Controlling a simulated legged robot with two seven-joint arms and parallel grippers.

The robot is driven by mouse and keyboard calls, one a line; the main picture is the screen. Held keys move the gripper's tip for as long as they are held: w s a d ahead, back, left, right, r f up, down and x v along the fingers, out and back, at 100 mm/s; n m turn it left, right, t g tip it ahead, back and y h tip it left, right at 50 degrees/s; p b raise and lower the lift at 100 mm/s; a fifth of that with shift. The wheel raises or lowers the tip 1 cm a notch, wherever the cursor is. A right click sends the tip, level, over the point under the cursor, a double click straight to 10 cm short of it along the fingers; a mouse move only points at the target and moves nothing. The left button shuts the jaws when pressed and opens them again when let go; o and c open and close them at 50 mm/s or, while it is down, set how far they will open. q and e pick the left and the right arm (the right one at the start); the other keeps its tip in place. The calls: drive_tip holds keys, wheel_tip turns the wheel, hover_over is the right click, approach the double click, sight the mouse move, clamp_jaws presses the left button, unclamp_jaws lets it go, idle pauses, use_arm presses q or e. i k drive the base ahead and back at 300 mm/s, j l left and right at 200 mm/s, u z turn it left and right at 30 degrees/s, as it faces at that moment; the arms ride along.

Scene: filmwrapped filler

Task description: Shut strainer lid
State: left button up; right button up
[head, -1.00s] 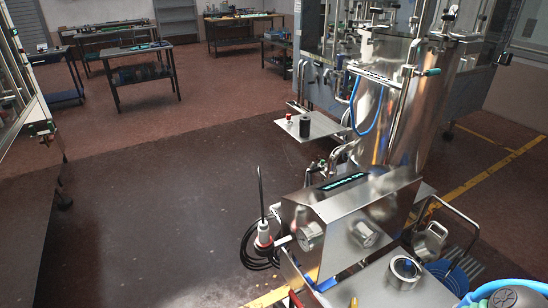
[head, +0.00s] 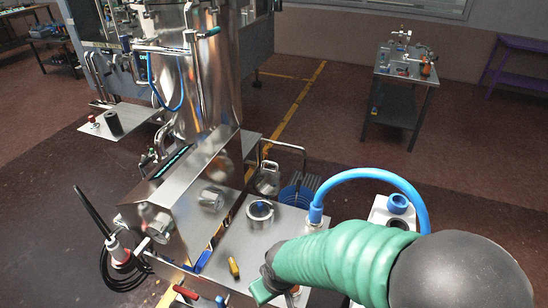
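A round metal fitting (head: 260,212) with a dark and blue centre sits on the steel worktop (head: 228,248) in the head view. It may be the strainer, but I cannot tell whether a lid is open or shut on it. A green ribbed sleeve (head: 338,258) with a dark ball-shaped end comes in from the lower right and looks like my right arm. Its far end, a dark and green piece that may be my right gripper (head: 262,285), is low over the worktop's front part, apart from the round fitting. Its fingers cannot be made out. My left gripper is not in view.
A blue hose (head: 375,174) arches behind the sleeve beside a blue cap (head: 398,203). Yellow (head: 234,267) and red (head: 186,292) handled items lie near the front. The steel machine (head: 195,190) stands left. A small table (head: 405,75) stands at the back right.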

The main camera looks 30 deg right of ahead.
sight(268, 183)
drive_tip(key=z, duration=1)
